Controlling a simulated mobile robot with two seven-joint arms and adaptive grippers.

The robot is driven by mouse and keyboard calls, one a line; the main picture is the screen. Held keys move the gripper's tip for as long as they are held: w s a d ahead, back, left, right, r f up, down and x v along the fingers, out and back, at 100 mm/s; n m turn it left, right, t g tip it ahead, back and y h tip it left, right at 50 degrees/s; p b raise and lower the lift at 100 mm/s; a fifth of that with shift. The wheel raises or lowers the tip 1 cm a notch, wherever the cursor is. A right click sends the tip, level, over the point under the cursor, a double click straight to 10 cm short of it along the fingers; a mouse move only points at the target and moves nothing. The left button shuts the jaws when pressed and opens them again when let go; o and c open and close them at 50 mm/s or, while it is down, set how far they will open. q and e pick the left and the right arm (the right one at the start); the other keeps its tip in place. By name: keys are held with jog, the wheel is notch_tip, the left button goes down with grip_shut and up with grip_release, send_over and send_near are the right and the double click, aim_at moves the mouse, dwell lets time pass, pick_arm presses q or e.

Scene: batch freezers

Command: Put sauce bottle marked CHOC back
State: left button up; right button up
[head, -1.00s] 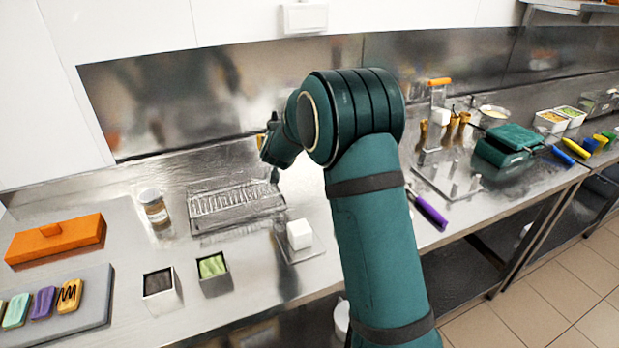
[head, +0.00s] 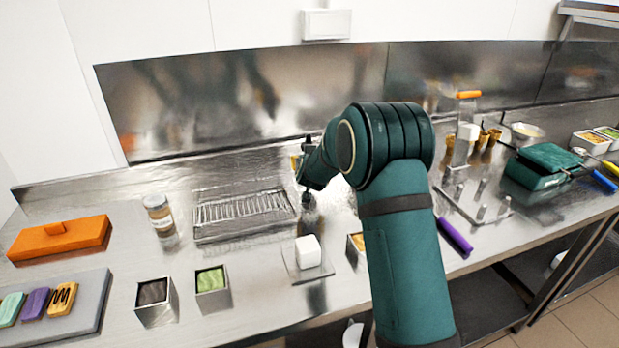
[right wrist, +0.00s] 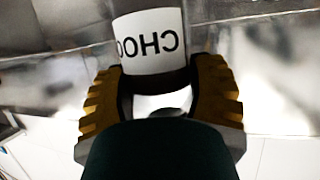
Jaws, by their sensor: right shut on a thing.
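The sauce bottle marked CHOC (right wrist: 150,42) shows in the right wrist view, its white label upside down in that picture. My right gripper (right wrist: 160,88) has its two yellow ridged fingers shut on either side of it. In the head view my right gripper (head: 303,165) is over the counter, just right of the slotted metal rack, largely hidden behind my own wrist. The bottle is hard to make out there, and I cannot tell whether it touches the counter. My left gripper is not in view.
A white cube (head: 308,251) on a small plate and metal tubs (head: 211,289) stand in front. A pronged stand (head: 478,205) and green press (head: 545,165) are to the right.

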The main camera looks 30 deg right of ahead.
notch_tip(320, 180, down, 3)
jog(key=shift+s+b, duration=0.1)
jog(key=shift+b, duration=0.3)
jog(key=shift+f, duration=0.4)
jog(key=shift+r, duration=0.1)
jog(key=o, duration=1.2)
jog(key=shift+f, duration=0.25)
jog(key=shift+o, duration=0.2)
jog(key=shift+r, duration=0.1)
